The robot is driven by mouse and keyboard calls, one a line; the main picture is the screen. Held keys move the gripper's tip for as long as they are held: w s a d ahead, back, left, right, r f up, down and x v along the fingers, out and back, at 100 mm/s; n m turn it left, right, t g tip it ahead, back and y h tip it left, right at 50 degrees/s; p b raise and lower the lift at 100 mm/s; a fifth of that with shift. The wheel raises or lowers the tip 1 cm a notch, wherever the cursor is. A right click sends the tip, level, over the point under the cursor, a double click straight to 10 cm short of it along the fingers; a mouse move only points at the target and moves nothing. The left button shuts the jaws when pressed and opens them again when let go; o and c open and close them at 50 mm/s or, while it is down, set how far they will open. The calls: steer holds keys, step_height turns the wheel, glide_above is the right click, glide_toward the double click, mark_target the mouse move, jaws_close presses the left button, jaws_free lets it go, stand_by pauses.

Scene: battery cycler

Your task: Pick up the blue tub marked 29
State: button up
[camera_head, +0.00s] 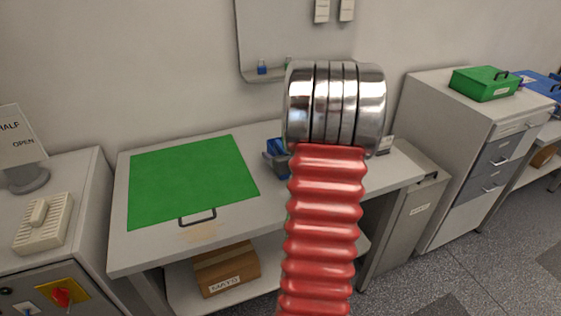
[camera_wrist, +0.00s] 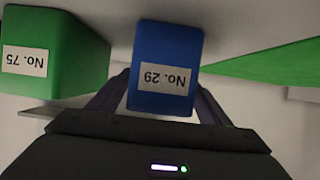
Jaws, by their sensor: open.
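The blue tub (camera_wrist: 165,50) has a white label reading "No. 29", upside down in the wrist view. It stands upright on the pale table (camera_head: 165,246), and in the head view a blue part of it (camera_head: 278,146) shows just left of my arm, which hides the rest. My gripper (camera_wrist: 158,100) is open, with one dark finger on each side of the tub. I cannot tell whether either finger touches it.
A green tub (camera_wrist: 50,50) labelled "No. 75" stands close to the left in the wrist view. A flat green mat (camera_head: 190,178) lies on the table, left of the blue tub in the head view. A dark handle (camera_head: 198,218) lies at its front edge.

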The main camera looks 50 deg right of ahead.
steer(key=shift+r, duration=0.1)
steer(key=c, duration=1.4)
steer(key=shift+r, duration=0.1)
step_height(320, 180, up, 10)
steer(key=shift+f, duration=0.1)
stand_by(0.5)
